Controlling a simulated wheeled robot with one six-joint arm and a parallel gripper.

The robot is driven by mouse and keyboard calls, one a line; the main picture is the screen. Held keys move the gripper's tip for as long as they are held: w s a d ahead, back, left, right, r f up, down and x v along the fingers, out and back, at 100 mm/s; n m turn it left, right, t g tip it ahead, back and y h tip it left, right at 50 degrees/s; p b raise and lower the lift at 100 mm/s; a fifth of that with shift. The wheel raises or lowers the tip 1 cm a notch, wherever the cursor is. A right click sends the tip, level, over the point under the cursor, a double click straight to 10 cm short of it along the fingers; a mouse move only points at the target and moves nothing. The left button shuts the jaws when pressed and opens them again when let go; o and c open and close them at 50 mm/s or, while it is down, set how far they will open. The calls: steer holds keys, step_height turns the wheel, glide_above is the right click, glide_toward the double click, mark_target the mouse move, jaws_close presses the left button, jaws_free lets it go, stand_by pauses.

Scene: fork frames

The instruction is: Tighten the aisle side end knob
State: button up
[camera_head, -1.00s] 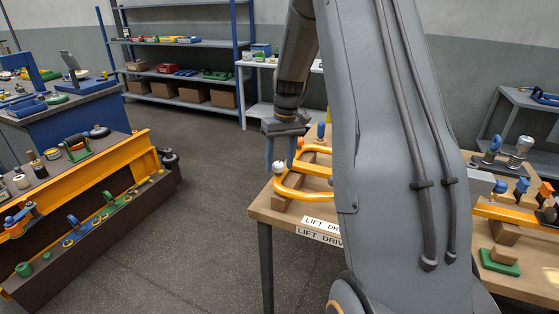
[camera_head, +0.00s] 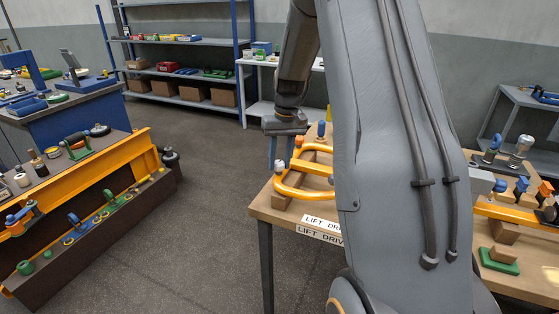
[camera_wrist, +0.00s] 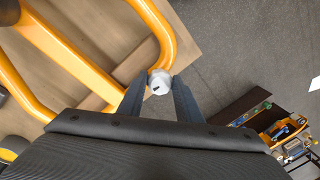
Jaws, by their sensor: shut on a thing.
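The end knob (camera_wrist: 160,82) is white with a small dark green mark. It sits at the end of the orange tube frame (camera_wrist: 85,62), on the aisle side of the table. My gripper (camera_wrist: 159,92) has one dark finger on each side of the knob and is shut on it. In the head view my gripper (camera_head: 279,163) points down at the near-left corner of the orange frame (camera_head: 285,190). The knob (camera_head: 277,166) shows there as a small pale spot between the fingertips.
The wooden table (camera_head: 262,208) carries the frame, wooden blocks and a "LIFT DRIVE" label (camera_head: 320,222). A blue knob (camera_head: 321,130) stands behind the frame. An orange-and-brown rack (camera_head: 110,210) stands left across open floor (camera_head: 200,230). Shelves (camera_head: 180,75) line the back wall.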

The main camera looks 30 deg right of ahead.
steer(key=m, duration=0.4)
steer(key=shift+r+m+t+p, duration=0.1)
steer(key=shift+m+t+p, duration=0.2)
steer(key=shift+p, duration=0.05)
steer(key=m, duration=0.3)
steer(key=shift+a+m+h, duration=0.1)
steer(key=shift+m+h, duration=0.2)
steer(key=m+p, duration=0.1)
steer(key=m, duration=0.3)
steer(key=shift+t, duration=0.3)
steer(key=shift+w+m+h, duration=0.1)
steer(key=shift+m+h, duration=0.3)
steer(key=shift+m, duration=1.8)
steer(key=o, duration=1.1)
steer(key=shift+a, duration=0.1)
steer(key=shift+c, duration=0.2)
